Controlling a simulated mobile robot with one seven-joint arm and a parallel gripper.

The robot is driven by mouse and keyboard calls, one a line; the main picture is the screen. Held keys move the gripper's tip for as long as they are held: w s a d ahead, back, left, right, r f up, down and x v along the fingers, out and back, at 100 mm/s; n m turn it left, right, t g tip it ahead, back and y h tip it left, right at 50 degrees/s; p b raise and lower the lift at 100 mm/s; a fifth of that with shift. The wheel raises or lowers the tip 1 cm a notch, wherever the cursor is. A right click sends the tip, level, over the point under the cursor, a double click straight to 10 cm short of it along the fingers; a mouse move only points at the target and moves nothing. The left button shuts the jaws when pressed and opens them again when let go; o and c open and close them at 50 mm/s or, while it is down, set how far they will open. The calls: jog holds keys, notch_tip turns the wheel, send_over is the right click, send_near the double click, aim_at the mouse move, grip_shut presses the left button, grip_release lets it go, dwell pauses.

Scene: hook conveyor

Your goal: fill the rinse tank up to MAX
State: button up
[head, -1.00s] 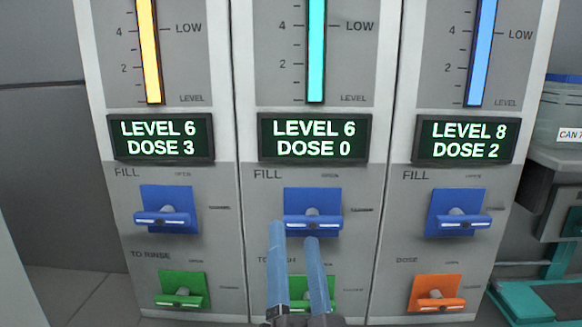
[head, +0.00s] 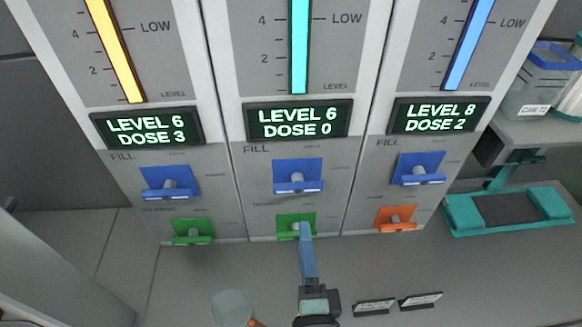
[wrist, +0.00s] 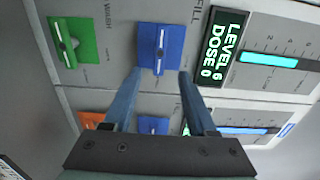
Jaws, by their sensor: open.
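Three tank columns stand side by side; no tank name is in view, so I cannot tell which is the rinse tank. The middle display (head: 297,119) reads LEVEL 6, DOSE 0. The middle blue FILL lever (head: 297,186) has its handle lying level, toward its side label. My gripper (head: 305,228) is open and empty, its fingertips overlapping the middle green lever (head: 286,222) in the head view. In the wrist view, the blue FILL lever (wrist: 160,48) shows between and just beyond the fingertips (wrist: 160,72), apparently not held. The MAX mark is out of view.
The left display (head: 147,126) reads LEVEL 6, DOSE 3; the right display (head: 440,114) reads LEVEL 8, DOSE 2. Neighbouring blue levers (head: 170,186) (head: 418,172) and an orange lever (head: 396,220) sit close by. A teal-edged tray (head: 462,215) lies at right.

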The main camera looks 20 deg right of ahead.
aim_at(299, 191)
jog(key=x, duration=1.2)
jog(key=shift+w+d+p, duration=0.15)
jog(key=shift+w+p, duration=0.15)
jog(key=shift+w, duration=0.1)
jog(key=shift+c, duration=0.3)
grip_shut()
